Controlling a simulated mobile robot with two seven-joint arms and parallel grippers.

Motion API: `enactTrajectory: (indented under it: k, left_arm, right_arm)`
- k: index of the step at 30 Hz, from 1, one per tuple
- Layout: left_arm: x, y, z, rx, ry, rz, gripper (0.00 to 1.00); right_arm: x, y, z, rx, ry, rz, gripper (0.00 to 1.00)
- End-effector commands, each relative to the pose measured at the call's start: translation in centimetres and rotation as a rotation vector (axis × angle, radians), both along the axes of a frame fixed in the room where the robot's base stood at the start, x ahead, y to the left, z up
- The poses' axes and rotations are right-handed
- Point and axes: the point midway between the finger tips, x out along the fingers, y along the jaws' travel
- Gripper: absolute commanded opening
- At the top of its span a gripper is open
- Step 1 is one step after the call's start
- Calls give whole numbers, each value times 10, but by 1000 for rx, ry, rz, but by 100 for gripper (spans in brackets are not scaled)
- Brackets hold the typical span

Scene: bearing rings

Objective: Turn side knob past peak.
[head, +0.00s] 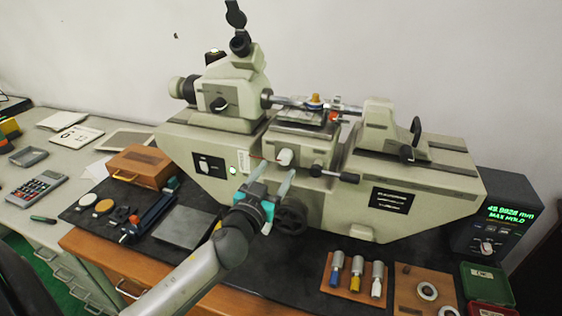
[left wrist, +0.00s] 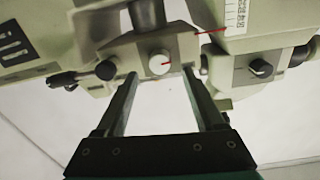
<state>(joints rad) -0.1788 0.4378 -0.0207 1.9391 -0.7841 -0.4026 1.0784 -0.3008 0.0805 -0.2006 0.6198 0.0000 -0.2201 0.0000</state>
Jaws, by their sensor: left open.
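The side knob (head: 284,157) is a pale round knob on the front of the measuring machine's (head: 330,205) middle carriage. In the left wrist view the knob (left wrist: 160,64) shows its end face with a short red line. My left gripper (head: 273,177) is open, with its fingers pointing at the carriage front. In the left wrist view the two fingertips (left wrist: 160,76) stand on either side of the knob, with gaps to it; I cannot tell how deep they reach. A display box (head: 490,232) shows green digits and "MAX HOLD". My right gripper is not in view.
A black-handled lever (head: 335,174) sticks out right of the knob, and a dark handwheel (head: 291,218) sits below. A wooden box (head: 140,166) and small parts lie left. A tray of colored-handled tools (head: 355,277) and a ring board (head: 425,290) lie front right.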

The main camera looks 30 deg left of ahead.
Motion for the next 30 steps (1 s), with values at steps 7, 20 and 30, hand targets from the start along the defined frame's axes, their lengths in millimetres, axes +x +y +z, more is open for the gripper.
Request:
enactTrajectory:
  k: [7, 20, 30]
  left_arm:
    - [30, 6, 0, 1, -1, 0, 70]
    - [42, 9, 0, 1, 0, -1, 70]
    - [42, 9, 0, 0, 0, -1, 42]
  right_arm:
    - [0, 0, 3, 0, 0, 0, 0]
    - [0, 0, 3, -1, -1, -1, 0]
    - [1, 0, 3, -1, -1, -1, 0]
